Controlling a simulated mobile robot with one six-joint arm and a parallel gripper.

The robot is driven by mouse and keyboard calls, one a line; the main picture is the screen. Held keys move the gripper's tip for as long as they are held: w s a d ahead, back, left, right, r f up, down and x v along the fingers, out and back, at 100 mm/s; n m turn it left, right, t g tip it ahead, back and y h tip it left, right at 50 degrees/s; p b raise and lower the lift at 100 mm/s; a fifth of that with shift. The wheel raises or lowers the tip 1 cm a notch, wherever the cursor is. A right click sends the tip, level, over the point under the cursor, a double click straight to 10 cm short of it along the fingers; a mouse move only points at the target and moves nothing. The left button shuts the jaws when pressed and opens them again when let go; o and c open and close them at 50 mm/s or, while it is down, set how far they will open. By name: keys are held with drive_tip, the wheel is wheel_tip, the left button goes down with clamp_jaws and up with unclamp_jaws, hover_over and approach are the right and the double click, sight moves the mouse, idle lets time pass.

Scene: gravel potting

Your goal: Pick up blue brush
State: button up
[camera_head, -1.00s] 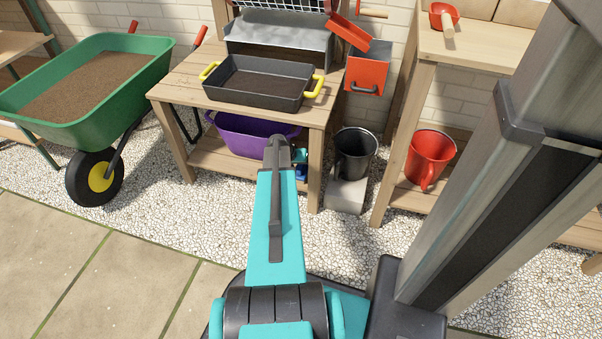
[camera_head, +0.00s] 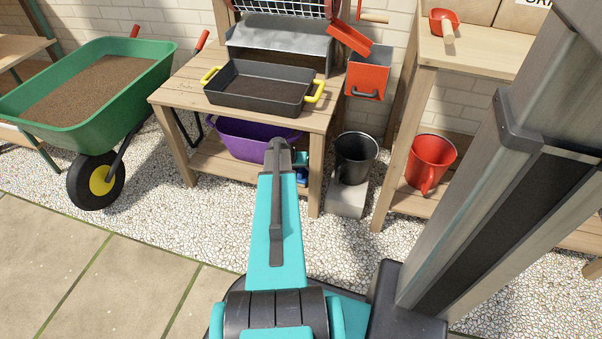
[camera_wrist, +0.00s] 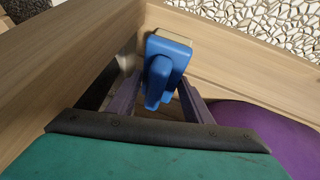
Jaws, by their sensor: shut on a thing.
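The blue brush (camera_wrist: 163,72) shows in the wrist view between my fingers, with a pale strip along its far edge. My gripper (camera_wrist: 160,90) is shut on it, one finger on each side. The brush is beside the wooden side board of the bench's lower shelf. Whether it still touches the shelf I cannot tell. In the head view my arm reaches to the bench's lower shelf, and a little blue of the brush (camera_head: 302,176) shows past it. My gripper is mostly hidden there by my own arm.
A purple tub (camera_head: 235,138) stands on the lower shelf, close to my gripper's right in the wrist view. A bench post and black bucket (camera_head: 355,157) are right of my arm. The black tray (camera_head: 262,88) is above. Gravel lies in front of the bench.

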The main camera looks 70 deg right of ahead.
drive_tip(key=shift+r, duration=0.55)
wheel_tip(320, 180, up, 2)
drive_tip(key=shift+r+p, duration=0.1)
drive_tip(key=shift+p, duration=0.75)
drive_tip(key=w+a+p, duration=0.1)
drive_tip(key=a, duration=0.4)
drive_tip(key=w+a+p, duration=0.1)
drive_tip(key=w+a, duration=0.1)
drive_tip(key=a, duration=0.3)
drive_tip(key=w+a+p, duration=0.1)
drive_tip(key=w+a, duration=0.1)
drive_tip(key=a, duration=0.3)
drive_tip(key=shift+w+a, duration=0.15)
drive_tip(key=shift+a, duration=0.05)
drive_tip(key=shift+w+a+f, duration=0.1)
drive_tip(key=shift+w+a, duration=0.05)
drive_tip(key=shift+a, duration=0.3)
drive_tip(key=shift+w+a+f, duration=0.1)
drive_tip(key=shift+w+a, duration=0.05)
drive_tip(key=shift+a, duration=0.25)
